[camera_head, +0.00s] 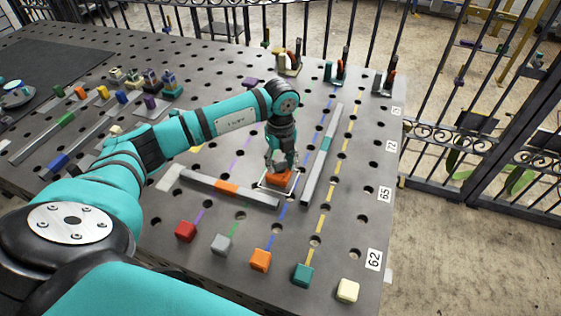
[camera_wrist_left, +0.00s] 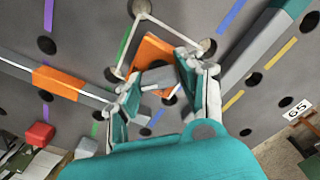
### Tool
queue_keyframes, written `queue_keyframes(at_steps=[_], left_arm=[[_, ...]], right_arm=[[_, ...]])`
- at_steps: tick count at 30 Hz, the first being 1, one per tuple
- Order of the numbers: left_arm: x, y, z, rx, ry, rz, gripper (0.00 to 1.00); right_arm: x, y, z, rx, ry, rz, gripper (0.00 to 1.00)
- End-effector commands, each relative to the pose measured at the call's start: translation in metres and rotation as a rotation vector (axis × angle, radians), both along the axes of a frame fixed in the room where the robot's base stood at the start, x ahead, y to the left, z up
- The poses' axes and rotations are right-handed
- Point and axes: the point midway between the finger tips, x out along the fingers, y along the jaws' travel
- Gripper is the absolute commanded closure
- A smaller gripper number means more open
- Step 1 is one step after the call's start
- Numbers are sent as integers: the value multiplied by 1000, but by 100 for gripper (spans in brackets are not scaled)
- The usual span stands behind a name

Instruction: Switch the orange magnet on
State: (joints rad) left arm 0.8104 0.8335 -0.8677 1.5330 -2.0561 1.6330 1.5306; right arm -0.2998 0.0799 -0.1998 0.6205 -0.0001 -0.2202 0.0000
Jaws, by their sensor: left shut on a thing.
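The orange magnet (camera_head: 279,180) sits on the grey perforated table inside a thin white square outline, right under my left gripper (camera_head: 281,163). In the left wrist view the magnet (camera_wrist_left: 152,52) is an orange block with a grey bar-like part (camera_wrist_left: 158,77) on top. My left gripper (camera_wrist_left: 160,82) points down, its two fingers on either side of that grey part and shut on it. The fingers hide part of the magnet. My right gripper is not in view.
A grey bar with an orange band (camera_head: 227,188) lies left of the magnet, and one with a teal band (camera_head: 324,146) lies to its right. Several coloured cubes, including an orange cube (camera_head: 260,260), stand in front. Clamps (camera_head: 289,59) stand at the back edge.

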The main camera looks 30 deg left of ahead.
Motion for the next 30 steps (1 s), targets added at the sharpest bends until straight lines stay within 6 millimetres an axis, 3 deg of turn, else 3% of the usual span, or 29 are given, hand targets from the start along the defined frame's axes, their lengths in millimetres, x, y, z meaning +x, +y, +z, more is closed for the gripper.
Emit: queue_keyframes(at_steps=[18,30], left_arm=[[1,0,2,0,-2,561,94],[1,1,2,0,-4,763,94]], right_arm=[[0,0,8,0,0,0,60],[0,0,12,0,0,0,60]])
